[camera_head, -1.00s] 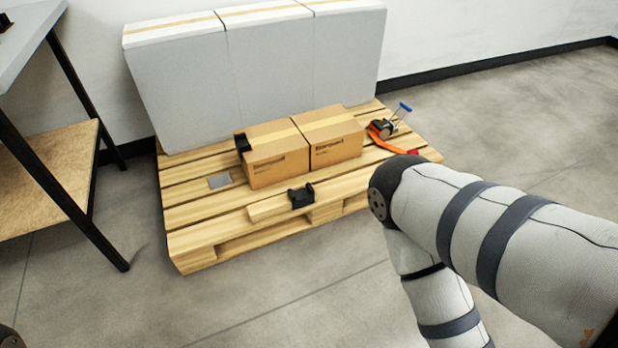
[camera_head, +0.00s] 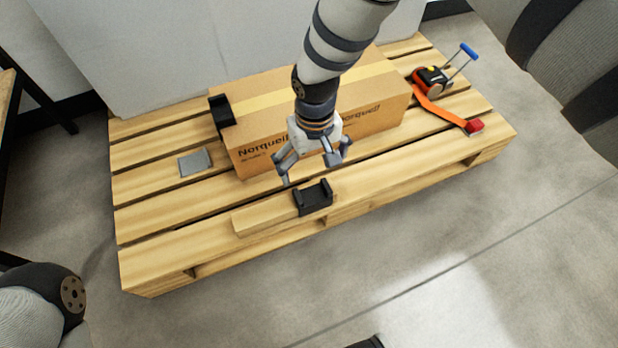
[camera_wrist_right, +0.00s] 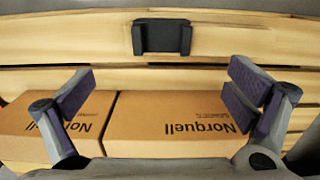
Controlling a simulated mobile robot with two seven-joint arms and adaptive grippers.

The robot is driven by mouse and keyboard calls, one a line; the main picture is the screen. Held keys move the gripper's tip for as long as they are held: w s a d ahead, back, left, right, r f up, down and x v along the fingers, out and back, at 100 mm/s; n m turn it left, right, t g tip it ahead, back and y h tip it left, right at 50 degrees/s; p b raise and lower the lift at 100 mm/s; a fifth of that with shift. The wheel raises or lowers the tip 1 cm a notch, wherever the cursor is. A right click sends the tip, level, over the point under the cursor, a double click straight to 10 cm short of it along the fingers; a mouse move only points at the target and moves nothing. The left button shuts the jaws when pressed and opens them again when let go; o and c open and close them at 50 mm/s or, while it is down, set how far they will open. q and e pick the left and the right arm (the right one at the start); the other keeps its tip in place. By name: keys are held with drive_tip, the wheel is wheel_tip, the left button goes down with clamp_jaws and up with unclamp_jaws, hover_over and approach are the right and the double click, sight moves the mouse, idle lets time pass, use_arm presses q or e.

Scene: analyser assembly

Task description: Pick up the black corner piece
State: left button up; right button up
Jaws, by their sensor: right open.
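A black corner piece (camera_head: 313,197) lies on the front board of the pallet, and it also shows at the top of the right wrist view (camera_wrist_right: 162,37). A second black corner piece (camera_head: 221,112) sits on the left upper corner of the cardboard boxes. My right gripper (camera_head: 313,171) is open and empty. It hangs in front of the boxes, just behind and above the front corner piece, without touching it. In the right wrist view the spread fingers (camera_wrist_right: 164,92) have nothing between them but box and pallet surface. My left gripper is not in view.
Cardboard boxes (camera_head: 262,146) stand on the wooden pallet (camera_head: 160,262) close behind my right gripper. A grey plate (camera_head: 195,162) lies at left. A strap tensioner (camera_head: 433,80) with orange strap lies at right. Tall grey panels (camera_head: 180,50) stand behind.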

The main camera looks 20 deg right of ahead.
sight(312, 195)
drive_tip(key=f+b, duration=0.2)
drive_tip(key=f, duration=0.4)
drive_tip(key=f+b, duration=0.3)
drive_tip(key=f, duration=0.3)
drive_tip(key=shift+s+a, duration=0.15)
drive_tip(key=shift+s, duration=0.05)
drive_tip(key=shift+r, duration=0.15)
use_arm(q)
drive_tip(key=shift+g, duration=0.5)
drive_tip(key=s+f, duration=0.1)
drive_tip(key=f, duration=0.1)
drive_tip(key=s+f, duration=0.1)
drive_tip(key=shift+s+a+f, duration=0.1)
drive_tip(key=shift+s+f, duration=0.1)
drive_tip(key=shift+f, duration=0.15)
use_arm(e)
drive_tip(key=c, duration=1.1)
